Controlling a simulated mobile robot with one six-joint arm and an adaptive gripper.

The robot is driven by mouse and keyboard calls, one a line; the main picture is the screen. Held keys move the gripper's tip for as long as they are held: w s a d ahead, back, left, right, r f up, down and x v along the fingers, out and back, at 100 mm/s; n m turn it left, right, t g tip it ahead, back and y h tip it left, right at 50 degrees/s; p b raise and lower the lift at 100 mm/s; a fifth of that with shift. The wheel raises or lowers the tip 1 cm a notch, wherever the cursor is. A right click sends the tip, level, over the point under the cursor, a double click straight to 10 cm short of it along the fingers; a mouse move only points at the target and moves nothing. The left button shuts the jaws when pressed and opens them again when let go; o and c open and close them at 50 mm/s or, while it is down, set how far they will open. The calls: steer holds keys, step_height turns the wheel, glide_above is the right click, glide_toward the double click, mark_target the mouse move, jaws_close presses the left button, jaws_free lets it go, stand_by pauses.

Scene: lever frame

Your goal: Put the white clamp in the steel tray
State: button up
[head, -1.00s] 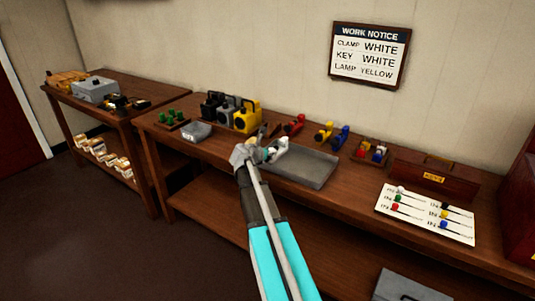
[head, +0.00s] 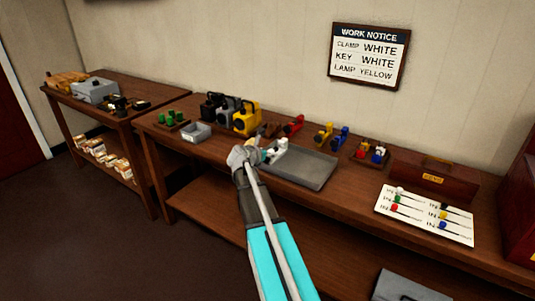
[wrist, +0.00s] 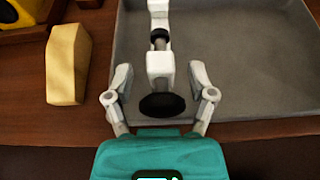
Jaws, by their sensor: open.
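The white clamp (wrist: 160,65), with a black knob and black pad, lies within the left end of the steel tray (wrist: 250,60) in the wrist view. It also shows as a small white shape in the head view (head: 280,146), at the left of the tray (head: 305,170). My gripper (wrist: 160,80) is open, with one finger on each side of the clamp and visible gaps between. In the head view my gripper (head: 262,153) is at the tray's left end. Whether the clamp's underside rests fully on the tray floor is hard to tell.
A tan block (wrist: 68,62) lies left of the tray. Coloured clamps, including a red one (head: 293,125), stand behind it. Yellow (head: 247,118) and darker lamps and a small grey bin (head: 196,132) are further left. The tray's right part is empty.

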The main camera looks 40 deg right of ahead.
steer(key=p+v, duration=0.4)
steer(key=v, duration=0.7)
stand_by(0.4)
steer(key=s+a+f+m+g+y, duration=0.1)
steer(key=s+a+f+m+y, duration=0.2)
steer(key=a+m, duration=0.4)
steer(key=s+a+f+m+g+y, duration=0.2)
steer(key=s+a+f+m+y, duration=0.2)
steer(key=s+a+m, duration=0.4)
steer(key=s+a+f+m+g+y, duration=0.2)
steer(key=s+a+f+m+y, duration=0.2)
steer(key=a, duration=0.9)
steer(key=s+m+y, duration=0.1)
steer(key=m, duration=0.2)
steer(key=shift+s+a+f+y, duration=0.2)
steer(key=shift+s+a+y, duration=0.05)
steer(key=shift+s+y, duration=0.1)
